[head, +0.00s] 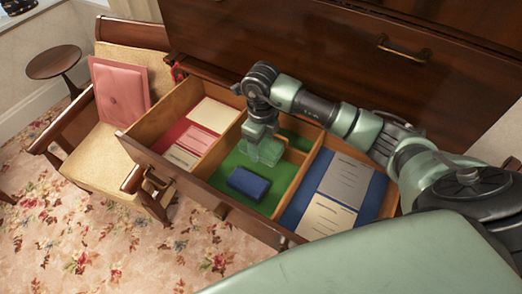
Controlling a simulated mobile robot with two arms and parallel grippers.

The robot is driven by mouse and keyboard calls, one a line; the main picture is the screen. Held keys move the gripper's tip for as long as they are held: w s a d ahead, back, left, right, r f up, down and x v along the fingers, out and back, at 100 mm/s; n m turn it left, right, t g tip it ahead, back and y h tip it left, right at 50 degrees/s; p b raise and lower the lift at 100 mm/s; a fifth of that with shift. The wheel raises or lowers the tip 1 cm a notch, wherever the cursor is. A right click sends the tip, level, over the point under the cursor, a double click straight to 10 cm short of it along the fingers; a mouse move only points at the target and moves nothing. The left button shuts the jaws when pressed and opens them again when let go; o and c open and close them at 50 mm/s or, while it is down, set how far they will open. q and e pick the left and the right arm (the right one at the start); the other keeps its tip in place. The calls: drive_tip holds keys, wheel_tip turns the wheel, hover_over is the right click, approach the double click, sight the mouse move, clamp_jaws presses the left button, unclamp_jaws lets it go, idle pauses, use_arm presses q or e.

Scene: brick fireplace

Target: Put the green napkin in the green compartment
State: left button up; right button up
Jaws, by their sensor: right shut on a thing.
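The open drawer holds a green compartment (223,174) in its middle, with a green lining. My right gripper (262,158) points down into it from above, with its fingers closed. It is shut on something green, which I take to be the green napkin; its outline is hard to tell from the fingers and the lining. A folded dark blue cloth (248,183) lies in the front of the green compartment, just in front of the fingers. My left gripper is not in view.
A red compartment (180,130) with papers lies left, and a blue compartment (375,195) with papers lies right. Wooden dividers separate them. A chair (95,150) with a pink cushion (120,88) stands left of the drawer. A round side table (53,62) is behind it.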

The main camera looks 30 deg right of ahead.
sight(261, 153)
wheel_tip(261, 153, down, 4)
drive_tip(key=shift+p, duration=0.4)
drive_tip(key=shift+f+b, duration=0.6)
drive_tip(key=shift+b, duration=0.05)
drive_tip(key=o, duration=1.4)
drive_tip(key=shift+c, duration=0.2)
